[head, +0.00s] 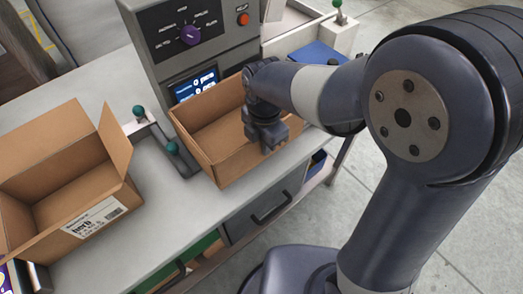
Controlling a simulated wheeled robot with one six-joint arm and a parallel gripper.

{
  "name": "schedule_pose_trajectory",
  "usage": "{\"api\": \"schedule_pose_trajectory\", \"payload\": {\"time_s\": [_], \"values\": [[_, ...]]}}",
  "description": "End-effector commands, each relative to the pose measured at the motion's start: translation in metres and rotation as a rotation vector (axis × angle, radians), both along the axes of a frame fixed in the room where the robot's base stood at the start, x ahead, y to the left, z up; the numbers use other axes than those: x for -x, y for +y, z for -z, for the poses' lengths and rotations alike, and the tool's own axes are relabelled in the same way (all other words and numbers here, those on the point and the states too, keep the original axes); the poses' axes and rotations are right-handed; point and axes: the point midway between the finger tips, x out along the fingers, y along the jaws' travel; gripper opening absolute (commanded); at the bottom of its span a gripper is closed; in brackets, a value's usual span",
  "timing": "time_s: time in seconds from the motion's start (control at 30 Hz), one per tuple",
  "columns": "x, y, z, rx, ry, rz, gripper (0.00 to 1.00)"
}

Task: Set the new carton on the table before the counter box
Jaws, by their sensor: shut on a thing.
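An open, empty-looking brown carton (212,123) is at the front of the table (205,200), just before the counter box (197,35) with its purple knob and lit blue display. My gripper (268,145) is at the carton's right side and is shut on that side wall. The fingertips are partly hidden by the gripper body. The carton's base appears at table level, but I cannot tell whether it touches the top. The carton covers the lower part of the counter box's display.
A larger open carton (80,205) with a white printed label stands on the table at the left. A blue surface (318,54) lies behind my arm. Drawers with black handles (270,208) are below the tabletop.

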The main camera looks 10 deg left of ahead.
Motion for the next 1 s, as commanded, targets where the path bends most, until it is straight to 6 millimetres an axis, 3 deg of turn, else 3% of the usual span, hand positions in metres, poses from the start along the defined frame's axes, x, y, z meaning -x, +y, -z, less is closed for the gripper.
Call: {"api": "schedule_pose_trajectory", "payload": {"time_s": [0.3, 0.7, 0.73, 1.0], "values": [[0.000, 0.000, 0.038, 0.000, 0.000, 0.000, 0.00], [0.000, 0.000, 0.044, -0.001, -0.002, 0.000, 0.00], [0.000, 0.000, 0.044, -0.002, -0.001, 0.000, 0.09], [0.000, 0.000, 0.043, -0.001, -0.001, 0.000, 0.30]]}}
